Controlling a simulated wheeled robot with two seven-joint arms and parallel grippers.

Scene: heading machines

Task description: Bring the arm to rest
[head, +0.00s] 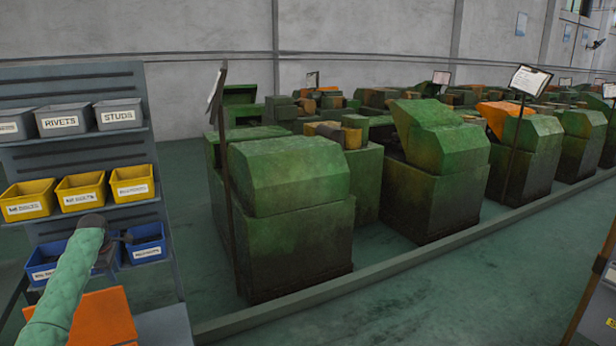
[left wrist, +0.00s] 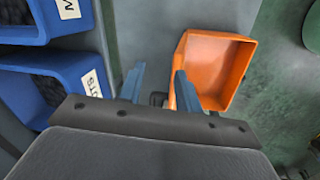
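My left arm (head: 70,285), in a green sleeve, reaches in from the lower left. Its gripper (head: 120,238) is in front of the lower row of blue bins on the rack. In the left wrist view the two blue-grey fingers (left wrist: 158,85) stand apart with nothing between them, so the gripper is open and empty. My right arm and gripper do not show.
The rack holds grey bins (head: 61,121), yellow bins (head: 81,190) and blue bins (head: 147,243). An orange bin (left wrist: 237,75), empty where visible, lies beyond the fingers. Green machines (head: 290,215) stand behind a low floor kerb (head: 400,257). The floor in front is clear.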

